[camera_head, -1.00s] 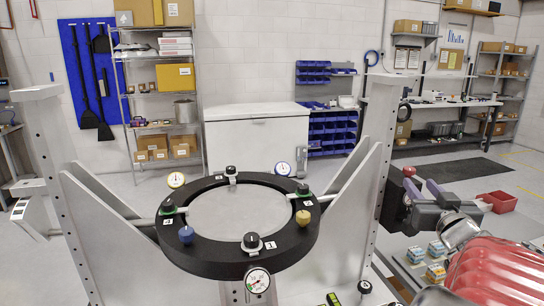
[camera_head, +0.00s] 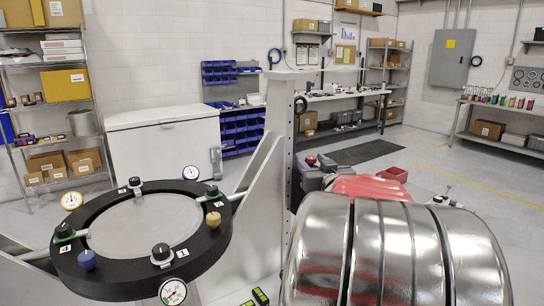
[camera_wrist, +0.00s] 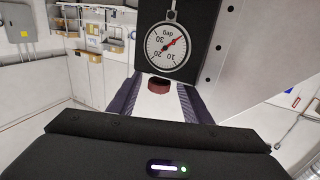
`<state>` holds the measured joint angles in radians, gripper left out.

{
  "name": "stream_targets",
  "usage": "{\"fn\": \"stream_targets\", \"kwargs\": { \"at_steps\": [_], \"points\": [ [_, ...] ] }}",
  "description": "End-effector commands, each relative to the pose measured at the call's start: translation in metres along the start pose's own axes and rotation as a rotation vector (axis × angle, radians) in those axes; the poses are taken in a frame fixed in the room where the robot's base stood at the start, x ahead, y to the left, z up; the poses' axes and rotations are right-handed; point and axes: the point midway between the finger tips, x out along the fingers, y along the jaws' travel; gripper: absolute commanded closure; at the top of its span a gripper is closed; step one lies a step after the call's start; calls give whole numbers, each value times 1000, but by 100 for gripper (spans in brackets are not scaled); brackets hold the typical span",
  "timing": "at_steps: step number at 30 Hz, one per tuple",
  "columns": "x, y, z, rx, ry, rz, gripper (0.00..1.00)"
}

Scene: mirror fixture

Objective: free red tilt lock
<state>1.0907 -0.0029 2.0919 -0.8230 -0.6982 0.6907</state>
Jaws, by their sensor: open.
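The red tilt lock is a dark red round knob (camera_wrist: 159,84) below a degree dial (camera_wrist: 167,46) in the wrist view. In the head view it is a small red knob (camera_head: 311,160) by the right upright. My gripper (camera_wrist: 158,94) is open, with one purple-edged finger on each side of the knob. Whether either finger touches it I cannot tell. In the head view my gripper (camera_head: 322,166) is partly hidden behind the upright and my arm.
The black mirror ring (camera_head: 105,278) carries several knobs and dials at the lower left. The grey right upright (camera_head: 282,150) stands close to my gripper. A white chest (camera_head: 160,140) stands at the back wall.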

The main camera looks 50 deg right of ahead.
Motion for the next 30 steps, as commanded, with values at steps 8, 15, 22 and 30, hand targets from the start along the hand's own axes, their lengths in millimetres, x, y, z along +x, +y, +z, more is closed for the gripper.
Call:
{"fn": "stream_targets", "kwargs": {
  "at_steps": [8, 15, 22, 30],
  "points": [
    [35, 0, 0, 0, -1, -1, 55],
    [48, 1, 0, 0, -1, 2, 55],
    [49, 1, 0, 0, -1, 2, 55],
    [48, 2, 0, 0, 0, 3, 72]
  ]
}}
